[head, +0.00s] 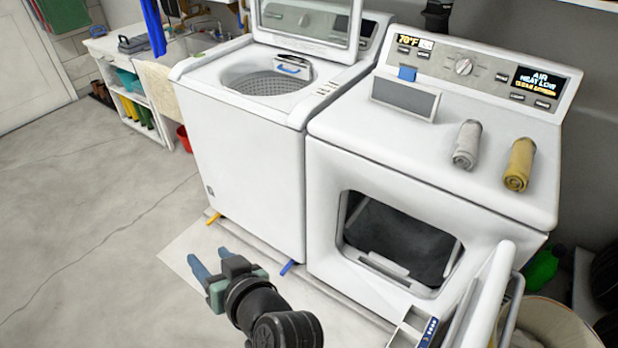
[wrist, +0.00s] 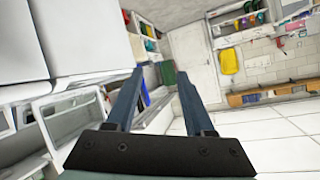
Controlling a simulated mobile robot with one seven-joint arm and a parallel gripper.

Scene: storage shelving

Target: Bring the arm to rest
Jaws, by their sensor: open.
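My gripper (head: 207,270) is in the lower left-middle of the head view, in front of the washer and above the pale floor mat. Its two blue fingers are apart with nothing between them. In the wrist view the open fingers (wrist: 160,88) point out toward the room, with a white door and shelving beyond. My black arm comes up from the bottom edge of the head view. The gripper looks clear of both machines.
The washer (head: 240,150) has its lid up. The dryer (head: 330,160) has its front door (head: 485,305) swung open at the lower right. Two rolled towels, one grey (head: 467,145) and one yellow (head: 519,165), lie on the dryer. Open floor (head: 90,230) lies to the left.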

